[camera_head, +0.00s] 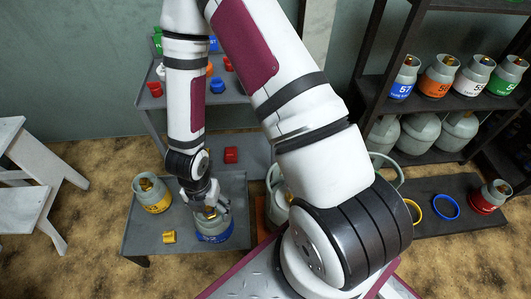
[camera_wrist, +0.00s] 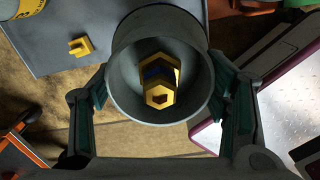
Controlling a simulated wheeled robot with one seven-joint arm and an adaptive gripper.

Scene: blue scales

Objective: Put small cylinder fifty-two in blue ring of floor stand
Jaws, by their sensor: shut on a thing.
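Small cylinder fifty-two is grey with a blue band (camera_head: 213,232) and a brass valve inside its collar. My gripper (camera_head: 208,198) is shut on its collar from above, over the front right part of the low grey table. In the wrist view the collar (camera_wrist: 122,98) sits between the two fingers, with the brass valve (camera_wrist: 160,80) showing inside. Whether its base touches the table is hidden. The blue ring (camera_head: 446,206) lies on the dark floor stand (camera_head: 455,226) at the right, and looks empty.
A yellow-banded cylinder (camera_head: 152,194) and a yellow fitting (camera_head: 169,237) are on the low table (camera_head: 142,240). The floor stand also has a yellow ring (camera_head: 415,211) and a red-banded cylinder (camera_head: 489,197). A shelf of cylinders (camera_head: 440,102) stands behind it. White steps (camera_head: 35,165) are at left.

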